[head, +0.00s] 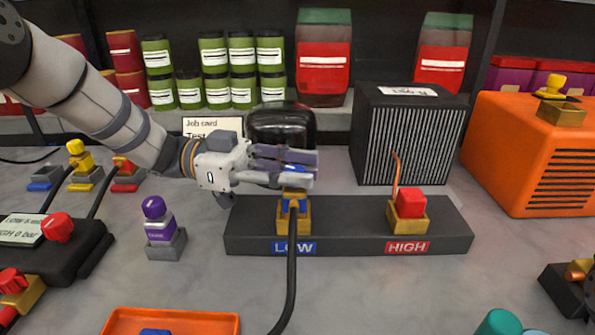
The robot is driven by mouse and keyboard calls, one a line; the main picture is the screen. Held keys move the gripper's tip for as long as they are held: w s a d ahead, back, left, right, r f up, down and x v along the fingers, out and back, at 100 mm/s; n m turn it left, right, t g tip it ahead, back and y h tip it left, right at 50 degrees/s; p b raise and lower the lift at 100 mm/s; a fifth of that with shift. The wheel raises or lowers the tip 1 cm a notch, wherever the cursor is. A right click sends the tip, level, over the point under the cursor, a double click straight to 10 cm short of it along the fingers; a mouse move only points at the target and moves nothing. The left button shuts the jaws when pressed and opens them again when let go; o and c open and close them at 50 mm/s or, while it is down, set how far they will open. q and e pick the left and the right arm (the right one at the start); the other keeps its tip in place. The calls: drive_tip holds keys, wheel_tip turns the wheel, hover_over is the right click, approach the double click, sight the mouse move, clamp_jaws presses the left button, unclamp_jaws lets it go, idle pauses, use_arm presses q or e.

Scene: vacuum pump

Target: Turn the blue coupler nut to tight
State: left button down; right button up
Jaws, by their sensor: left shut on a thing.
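The blue coupler nut (293,192) sits on the brass fitting (294,217) above the LOW label of the dark manifold block (348,232). A black hose (292,262) runs from it toward the front. My left gripper (298,168) comes in from the left and is shut on the blue coupler nut, its fingers covering the upper part. How tight the nut sits cannot be told. My right gripper is not in view.
A red cap (410,202) sits on the HIGH fitting at the right. A purple-capped piece (155,208) stands left of the block. A black ribbed box (408,135) and an orange machine (530,150) stand behind. An orange tray (205,321) lies in front.

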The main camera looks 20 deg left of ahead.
use_arm(q)
drive_tip(key=shift+f+m+g, duration=0.15)
drive_tip(key=shift+m+g, duration=0.35)
drive_tip(key=shift+g, duration=0.3)
drive_tip(key=c, duration=1.3)
unclamp_jaws()
drive_tip(key=a, duration=1.2)
drive_tip(key=shift+w, duration=0.15)
